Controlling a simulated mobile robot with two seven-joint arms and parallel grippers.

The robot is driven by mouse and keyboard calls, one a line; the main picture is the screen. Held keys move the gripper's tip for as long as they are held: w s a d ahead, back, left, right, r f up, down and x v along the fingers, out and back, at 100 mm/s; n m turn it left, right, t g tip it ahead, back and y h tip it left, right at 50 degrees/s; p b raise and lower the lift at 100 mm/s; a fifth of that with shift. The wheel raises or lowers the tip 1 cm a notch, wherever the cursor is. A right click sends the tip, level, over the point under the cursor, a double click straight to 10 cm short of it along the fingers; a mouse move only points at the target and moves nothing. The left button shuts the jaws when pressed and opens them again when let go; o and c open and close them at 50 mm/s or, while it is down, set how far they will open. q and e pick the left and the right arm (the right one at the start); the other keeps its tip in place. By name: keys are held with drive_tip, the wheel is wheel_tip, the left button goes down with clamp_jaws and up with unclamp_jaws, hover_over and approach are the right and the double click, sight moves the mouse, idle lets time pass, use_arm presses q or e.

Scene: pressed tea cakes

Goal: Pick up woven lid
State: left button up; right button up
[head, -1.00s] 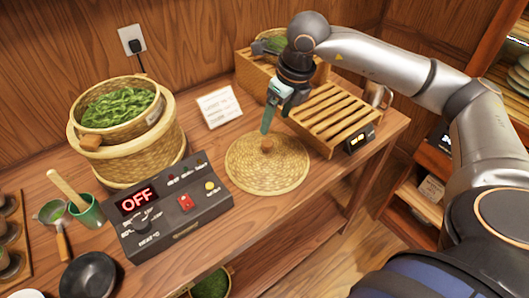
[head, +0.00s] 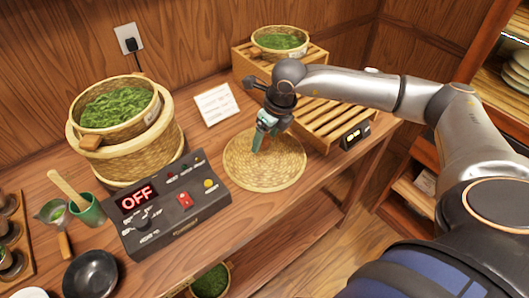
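The woven lid (head: 272,174) is a round, flat, straw-coloured disc lying on the wooden counter, right of the control box. Its small wooden knob, at the middle, is now hidden behind my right gripper. My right gripper (head: 256,150) points down over the lid's centre, with its teal fingers low at the knob. I cannot tell whether the fingers are closed on the knob. My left gripper is not in view.
A woven steamer (head: 155,152) carrying a basket of green leaves (head: 118,105) stands at the left. The control box (head: 165,210) reads OFF. A slatted wooden rack (head: 325,128), a white card (head: 217,104) and another leaf basket (head: 280,44) stand behind the lid.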

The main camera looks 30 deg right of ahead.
clamp_jaws()
idle(0.4)
idle(0.8)
